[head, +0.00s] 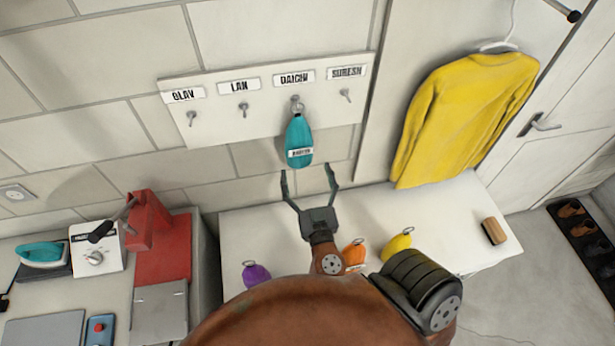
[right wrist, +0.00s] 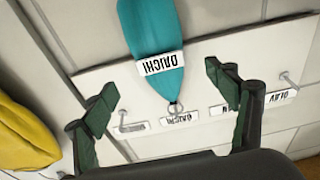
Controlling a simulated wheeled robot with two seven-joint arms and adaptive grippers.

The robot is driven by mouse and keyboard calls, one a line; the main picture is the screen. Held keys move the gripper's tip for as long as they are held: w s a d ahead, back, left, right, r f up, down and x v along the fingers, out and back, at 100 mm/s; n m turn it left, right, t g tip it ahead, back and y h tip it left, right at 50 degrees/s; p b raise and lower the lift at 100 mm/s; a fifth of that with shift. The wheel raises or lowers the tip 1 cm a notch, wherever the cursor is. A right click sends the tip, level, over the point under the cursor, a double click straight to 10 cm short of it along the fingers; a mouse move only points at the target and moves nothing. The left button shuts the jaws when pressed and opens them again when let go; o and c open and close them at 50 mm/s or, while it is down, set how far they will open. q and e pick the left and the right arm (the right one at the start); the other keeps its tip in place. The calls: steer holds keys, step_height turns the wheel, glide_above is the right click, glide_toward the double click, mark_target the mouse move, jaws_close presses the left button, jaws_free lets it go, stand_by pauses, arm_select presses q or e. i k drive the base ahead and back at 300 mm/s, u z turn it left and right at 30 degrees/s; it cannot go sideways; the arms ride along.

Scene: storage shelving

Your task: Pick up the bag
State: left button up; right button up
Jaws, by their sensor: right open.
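A teal bag (head: 299,138) with a white name label hangs by its ring from the hook under the DAICHI sign on the white wall board (head: 222,122). In the right wrist view the teal bag (right wrist: 155,40) appears upside down, beyond the fingertips. My right gripper (head: 309,178) is open and empty, just below the bag's lower end, and does not visibly touch it. Its two fingers also show in the right wrist view (right wrist: 160,85). A purple bag (head: 256,275), an orange bag (head: 354,254) and a yellow bag (head: 397,244) lie on the white bench (head: 455,215). My left gripper is out of view.
The other hooks on the board are empty. A yellow sweater (head: 465,110) hangs to the right, close to the bench. A brown brush-like block (head: 494,231) lies at the bench's right end. A red stand (head: 150,220) and an iron (head: 42,254) are on the left counter.

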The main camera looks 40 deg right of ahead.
mark_target(355, 254)
steer(key=k, duration=1.5)
